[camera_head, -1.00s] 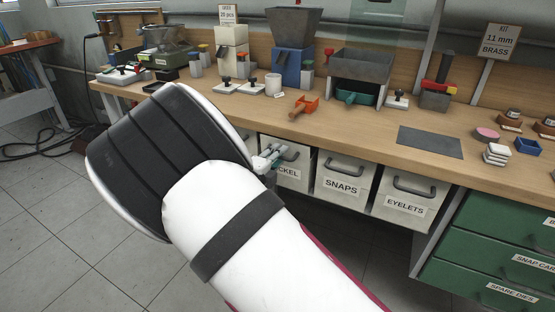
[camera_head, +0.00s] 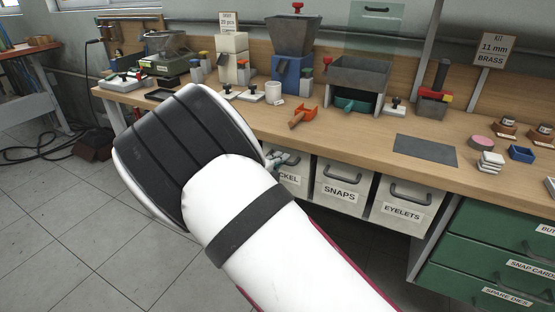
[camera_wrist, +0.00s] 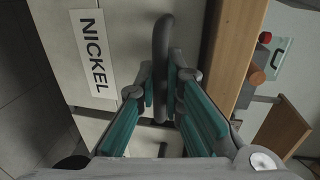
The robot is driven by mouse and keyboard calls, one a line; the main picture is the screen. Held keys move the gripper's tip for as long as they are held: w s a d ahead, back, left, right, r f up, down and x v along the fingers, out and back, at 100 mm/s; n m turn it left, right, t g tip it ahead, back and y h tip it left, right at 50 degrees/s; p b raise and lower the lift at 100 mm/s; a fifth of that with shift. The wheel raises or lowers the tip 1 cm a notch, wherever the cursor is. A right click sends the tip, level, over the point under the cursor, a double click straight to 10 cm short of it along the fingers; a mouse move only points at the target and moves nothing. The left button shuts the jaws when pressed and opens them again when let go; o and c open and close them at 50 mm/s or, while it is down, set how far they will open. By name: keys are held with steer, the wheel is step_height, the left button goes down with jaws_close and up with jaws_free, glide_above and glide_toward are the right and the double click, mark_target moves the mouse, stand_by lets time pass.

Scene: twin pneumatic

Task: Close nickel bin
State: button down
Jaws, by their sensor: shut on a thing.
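The nickel bin (camera_head: 291,178) is a pale grey bin under the bench, left of the snaps bin, partly hidden by my arm in the head view. In the wrist view its front (camera_wrist: 125,28) bears the NICKEL label (camera_wrist: 92,52), and its dark curved handle (camera_wrist: 162,55) stands out from it. My gripper (camera_wrist: 161,88) has its teal-padded fingers on either side of the handle and is shut on it. In the head view my gripper (camera_head: 280,160) shows only in small part beside my white forearm. How far the bin stands out is hard to tell.
The snaps bin (camera_head: 339,190) and eyelets bin (camera_head: 402,207) hang to the right, with green drawers (camera_head: 500,262) beyond. The wooden bench top (camera_head: 345,125) overhangs the bins and carries an orange scoop (camera_head: 303,117) and several machines. The floor at left is open.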

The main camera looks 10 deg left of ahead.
steer(key=shift+w+d+p, duration=0.15)
steer(key=shift+w+p, duration=0.1)
steer(key=shift+p, duration=0.05)
steer(key=c, duration=1.7)
jaws_free()
steer(key=shift+w, duration=0.1)
steer(key=v, duration=1.2)
steer(key=shift+r, duration=0.15)
